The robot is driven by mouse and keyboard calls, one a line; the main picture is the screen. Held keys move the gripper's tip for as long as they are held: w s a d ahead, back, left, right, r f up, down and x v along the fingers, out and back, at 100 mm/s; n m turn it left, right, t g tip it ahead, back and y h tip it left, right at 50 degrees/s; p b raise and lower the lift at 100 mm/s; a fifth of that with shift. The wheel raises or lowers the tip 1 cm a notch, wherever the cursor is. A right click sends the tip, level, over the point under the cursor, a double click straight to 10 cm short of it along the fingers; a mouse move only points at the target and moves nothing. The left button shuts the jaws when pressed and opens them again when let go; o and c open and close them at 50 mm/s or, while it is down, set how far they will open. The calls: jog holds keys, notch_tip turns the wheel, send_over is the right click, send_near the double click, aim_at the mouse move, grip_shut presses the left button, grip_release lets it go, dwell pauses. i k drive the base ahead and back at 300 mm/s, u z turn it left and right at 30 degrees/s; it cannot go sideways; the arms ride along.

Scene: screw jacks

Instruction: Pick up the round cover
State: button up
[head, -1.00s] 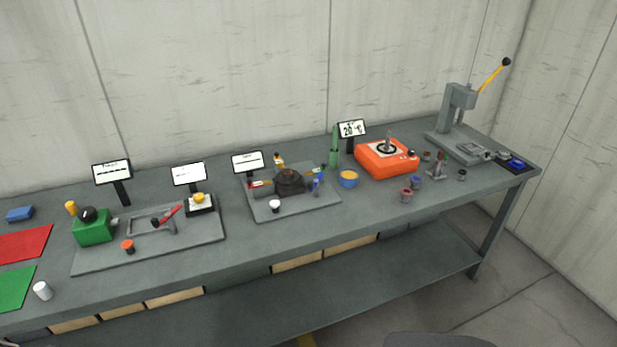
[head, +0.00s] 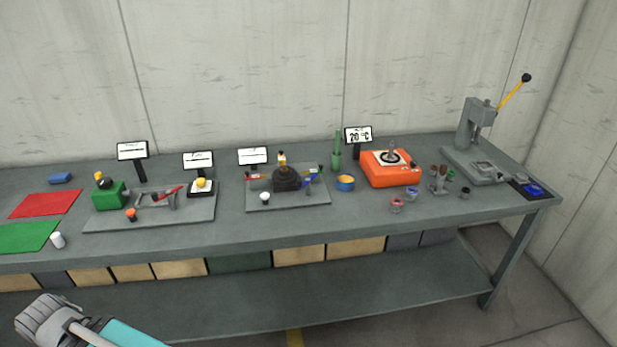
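I cannot tell for sure which piece is the round cover. Small round pieces stand right of centre on the bench: a red one (head: 397,206), a blue-grey one (head: 411,203) and a dark one (head: 465,192). A dark rounded housing (head: 287,178) sits on the middle grey plate. A part of my arm, grey and teal, shows at the bottom left, in front of the bench and well apart from these pieces. My gripper's fingers do not show.
The long grey bench (head: 300,228) holds a green box (head: 108,195), an orange device (head: 391,174), a blue bowl with orange contents (head: 345,184) and a lever press (head: 476,130). Red (head: 45,204) and green mats (head: 28,238) lie at left. The bench's front strip is mostly clear.

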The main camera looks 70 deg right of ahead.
aim_at(291, 174)
jog(key=u, duration=0.05)
jog(key=k, duration=1.65)
jog(key=z, duration=1.5)
jog(key=i, duration=1)
